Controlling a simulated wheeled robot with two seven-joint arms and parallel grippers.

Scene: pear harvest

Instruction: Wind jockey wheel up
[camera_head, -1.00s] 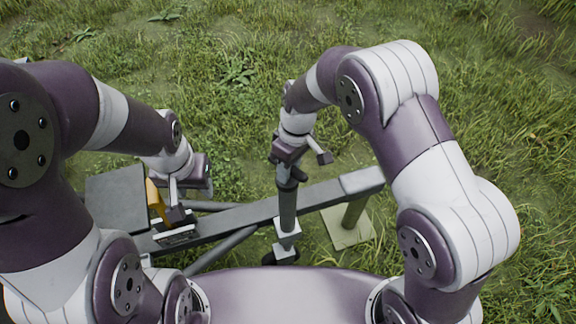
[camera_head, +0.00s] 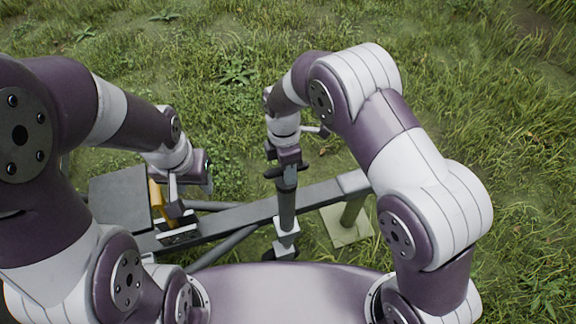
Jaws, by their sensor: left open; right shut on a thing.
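The jockey wheel's dark upright tube (camera_head: 287,205) stands beside the drawbar (camera_head: 240,215), held in a pale clamp (camera_head: 286,226). Its wheel (camera_head: 278,254) is mostly hidden below the bar. My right gripper (camera_head: 287,171) is at the top of the tube, pointing down and shut on the crank handle, which it largely hides. My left gripper (camera_head: 175,212) is open above the drawbar's left part, close to an orange lever (camera_head: 156,196). I cannot tell whether it touches the lever.
A dark grey box (camera_head: 118,197) sits on the frame at the left. A post on a pale square pad (camera_head: 345,226) supports the bar's right end. Grass (camera_head: 230,40) surrounds the frame, with open room beyond it.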

